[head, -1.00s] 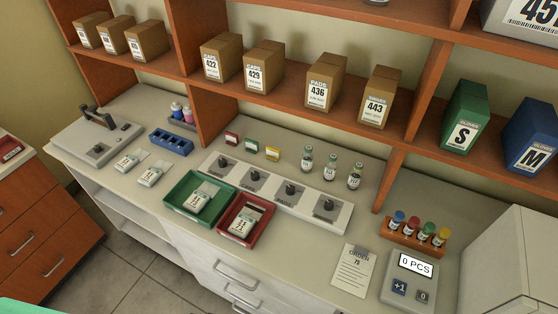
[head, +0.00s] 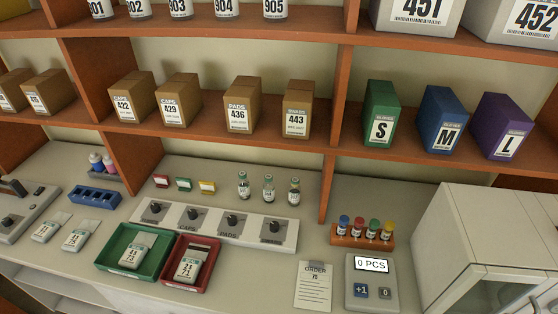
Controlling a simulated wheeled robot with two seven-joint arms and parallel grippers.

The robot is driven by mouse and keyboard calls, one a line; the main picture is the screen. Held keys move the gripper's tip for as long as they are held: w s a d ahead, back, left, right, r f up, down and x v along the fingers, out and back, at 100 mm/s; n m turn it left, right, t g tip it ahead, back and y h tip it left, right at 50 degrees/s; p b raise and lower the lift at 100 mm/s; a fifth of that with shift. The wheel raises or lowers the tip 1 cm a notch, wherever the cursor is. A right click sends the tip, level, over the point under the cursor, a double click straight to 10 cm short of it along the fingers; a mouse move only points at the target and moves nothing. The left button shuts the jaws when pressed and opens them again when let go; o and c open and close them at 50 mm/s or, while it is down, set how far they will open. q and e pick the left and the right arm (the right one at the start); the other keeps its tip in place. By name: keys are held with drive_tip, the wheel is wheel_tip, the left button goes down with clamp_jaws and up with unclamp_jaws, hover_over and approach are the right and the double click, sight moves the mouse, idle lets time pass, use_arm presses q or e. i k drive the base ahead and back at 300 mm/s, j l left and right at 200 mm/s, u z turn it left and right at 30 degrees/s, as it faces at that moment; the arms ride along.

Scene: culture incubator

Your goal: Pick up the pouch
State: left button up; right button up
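Several small pale pouches with printed labels lie on the counter; which one the task means I cannot tell. One pouch (head: 136,251) lies in the green tray (head: 111,262), and another pouch (head: 189,264) lies in the red tray (head: 204,281). Two more pouches, a left one (head: 48,228) and a right one (head: 79,235), lie on the bare counter left of the green tray. Neither of my grippers is in view.
A row of black knobs on a white panel (head: 214,224) runs behind the trays. An order sheet (head: 314,286), a counter device reading 0 PCS (head: 372,284) and a vial rack (head: 362,236) stand to the right. A white cabinet (head: 480,240) closes the right side. Shelves hold boxes above.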

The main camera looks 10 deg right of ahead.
sight(76, 239)
drive_tip(key=u, duration=1.35)
